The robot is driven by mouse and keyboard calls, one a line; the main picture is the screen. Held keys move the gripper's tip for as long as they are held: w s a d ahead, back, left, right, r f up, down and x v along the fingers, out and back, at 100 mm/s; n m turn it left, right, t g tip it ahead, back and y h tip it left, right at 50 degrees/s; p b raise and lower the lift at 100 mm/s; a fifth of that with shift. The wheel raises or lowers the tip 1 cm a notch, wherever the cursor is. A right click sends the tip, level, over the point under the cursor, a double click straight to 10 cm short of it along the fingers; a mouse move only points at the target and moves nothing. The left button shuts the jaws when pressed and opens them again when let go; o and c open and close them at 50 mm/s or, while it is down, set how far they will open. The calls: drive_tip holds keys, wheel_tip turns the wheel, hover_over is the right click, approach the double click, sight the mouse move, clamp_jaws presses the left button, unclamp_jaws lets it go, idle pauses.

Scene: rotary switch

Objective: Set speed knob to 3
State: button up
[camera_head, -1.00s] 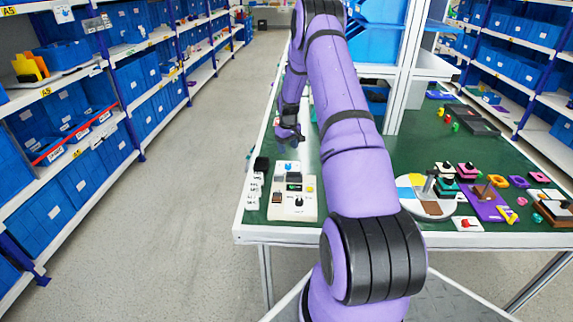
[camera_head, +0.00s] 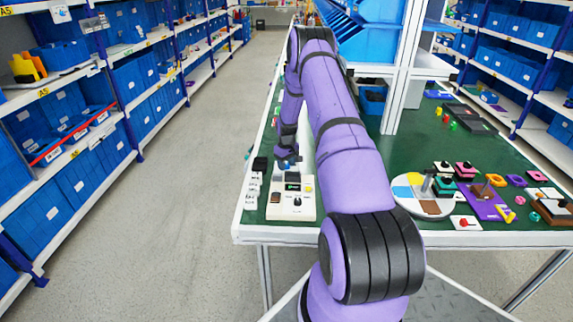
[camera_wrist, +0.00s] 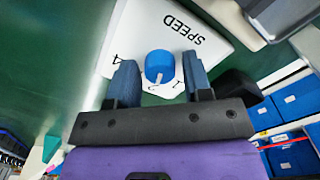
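The blue speed knob (camera_wrist: 160,67) sits on a white plate (camera_wrist: 207,48) marked SPEED in the wrist view. A pale pointer mark shows on the knob's lower edge in that view. A digit, seemingly 4, is at the plate's left; marks at the lower right are small and partly hidden. My gripper (camera_wrist: 160,72) is open, with one blue-grey finger on each side of the knob and gaps between. In the head view my gripper (camera_head: 287,160) is over the far end of the white control panel (camera_head: 283,211) and hides the knob there.
The panel also carries a small dark display (camera_head: 292,177), a yellow button (camera_head: 308,189) and a black knob (camera_head: 297,201). White labelled blocks (camera_head: 252,188) stand left of it. A round coloured disc (camera_head: 407,202) and small parts occupy the table's right side.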

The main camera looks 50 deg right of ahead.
drive_tip(key=c, duration=0.6)
drive_tip(key=shift+m, duration=0.3)
drive_tip(key=m, duration=0.3)
drive_tip(key=shift+m, duration=2)
drive_tip(key=o, duration=0.9)
drive_tip(key=shift+r, duration=0.15)
